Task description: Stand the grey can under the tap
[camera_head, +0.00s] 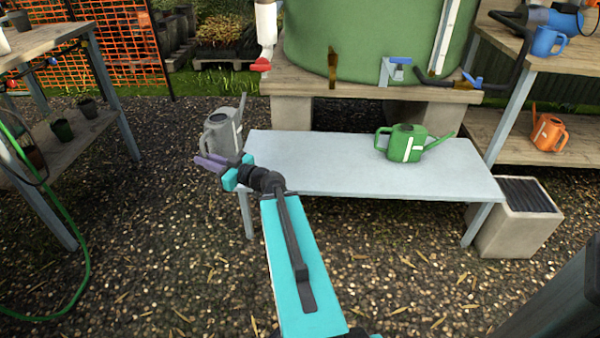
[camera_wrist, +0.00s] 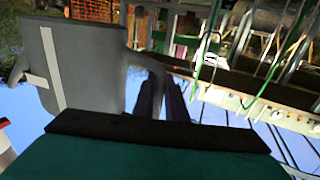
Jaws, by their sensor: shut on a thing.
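The grey watering can (camera_head: 218,133) is held at the bench's left end, its spout pointing up. In the wrist view the grey can (camera_wrist: 75,65) fills the upper left, with a pale stripe. My gripper (camera_head: 208,162) is shut on its handle; in the wrist view the dark fingers of my gripper (camera_wrist: 165,98) meet the handle. I cannot tell whether the can's base touches anything. A tap with a blue lever (camera_head: 400,61) is on the front of the green tank (camera_head: 370,35). A green watering can (camera_head: 407,145) stands on the bench, roughly below that tap.
The pale grey bench (camera_head: 330,170) is bare left of the green can. A white pipe with a red end (camera_head: 262,64) hangs at the tank's left. A second blue valve (camera_head: 470,79) joins a black hose. An orange can (camera_head: 549,132) and a blue jug (camera_head: 548,41) are on right-hand shelves.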

